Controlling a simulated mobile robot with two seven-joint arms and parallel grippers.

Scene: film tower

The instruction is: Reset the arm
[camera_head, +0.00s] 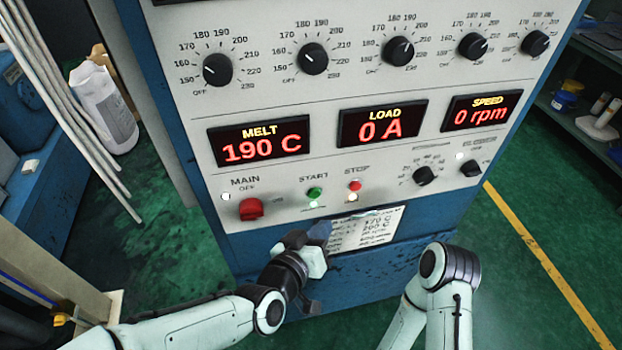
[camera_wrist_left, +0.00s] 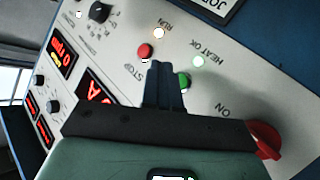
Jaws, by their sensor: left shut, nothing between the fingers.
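My left gripper (camera_head: 318,236) is in front of the lower part of the control panel (camera_head: 240,120), just below the start and stop buttons. In the left wrist view its fingers (camera_wrist_left: 163,85) are together with nothing between them. They overlap the panel between the red stop button (camera_wrist_left: 145,50) and the green start button (camera_wrist_left: 184,82); I cannot tell whether they touch it. The red main switch (camera_head: 251,209) is left of the green start button (camera_head: 314,193) and red stop button (camera_head: 355,186) in the head view. My right arm (camera_head: 450,275) shows at lower right; its gripper is not visible.
Lit displays read melt 190 C (camera_head: 259,143), load 0 A (camera_head: 382,125) and speed 0 rpm (camera_head: 481,111). Several black dials (camera_head: 312,59) line the top. A white sack (camera_head: 104,108) stands at left and a shelf (camera_head: 575,115) at right. Green floor (camera_head: 480,310) is clear at right.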

